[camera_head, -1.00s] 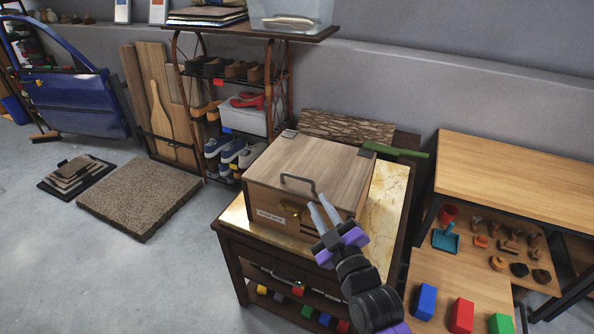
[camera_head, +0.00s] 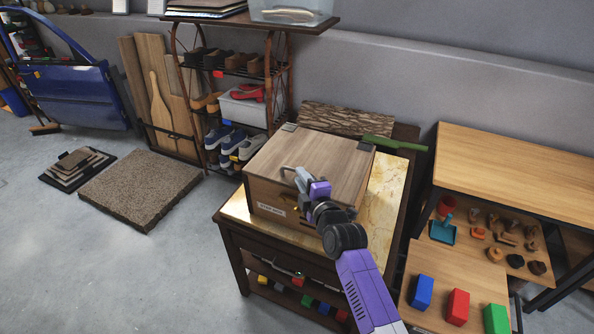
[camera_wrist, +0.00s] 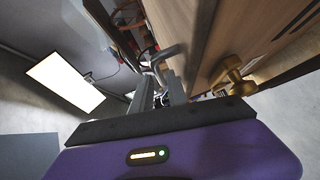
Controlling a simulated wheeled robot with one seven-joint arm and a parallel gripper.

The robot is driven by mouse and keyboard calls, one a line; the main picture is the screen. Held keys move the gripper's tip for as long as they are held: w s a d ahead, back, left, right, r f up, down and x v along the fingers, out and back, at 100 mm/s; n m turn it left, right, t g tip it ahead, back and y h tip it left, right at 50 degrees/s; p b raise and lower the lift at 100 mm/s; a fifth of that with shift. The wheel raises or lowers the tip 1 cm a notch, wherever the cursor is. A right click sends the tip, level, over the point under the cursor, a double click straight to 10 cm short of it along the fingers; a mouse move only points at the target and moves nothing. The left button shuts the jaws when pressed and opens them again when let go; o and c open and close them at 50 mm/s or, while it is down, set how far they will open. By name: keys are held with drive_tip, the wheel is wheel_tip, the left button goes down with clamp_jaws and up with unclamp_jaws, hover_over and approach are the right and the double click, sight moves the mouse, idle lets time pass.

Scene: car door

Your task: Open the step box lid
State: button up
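The step box (camera_head: 272,194) is a wooden box with a label on its front, standing on a small table. Its flat lid (camera_head: 318,155) lies shut on top. A grey bar handle (camera_head: 290,170) is at the lid's front edge; it also shows in the wrist view (camera_wrist: 168,53). My gripper (camera_head: 301,179) is at this handle, in front of the box, and hides part of its front. In the wrist view, my two grey fingers (camera_wrist: 158,82) are apart, with the handle at their tips. Whether they touch it is unclear. A brass latch (camera_wrist: 232,78) is on the box front.
The table top (camera_head: 385,195) has bare room right of the box. A green-handled tool (camera_head: 395,143) and a bark-textured board (camera_head: 348,124) lie behind it. A shoe rack (camera_head: 232,85) stands back left, a wooden desk (camera_head: 520,170) at right.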

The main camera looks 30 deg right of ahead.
drive_tip(key=shift+w+d+f, duration=0.15)
drive_tip(key=shift+w, duration=0.8)
drive_tip(key=shift+w+d+f, duration=0.15)
drive_tip(key=shift+w, duration=0.8)
clamp_jaws()
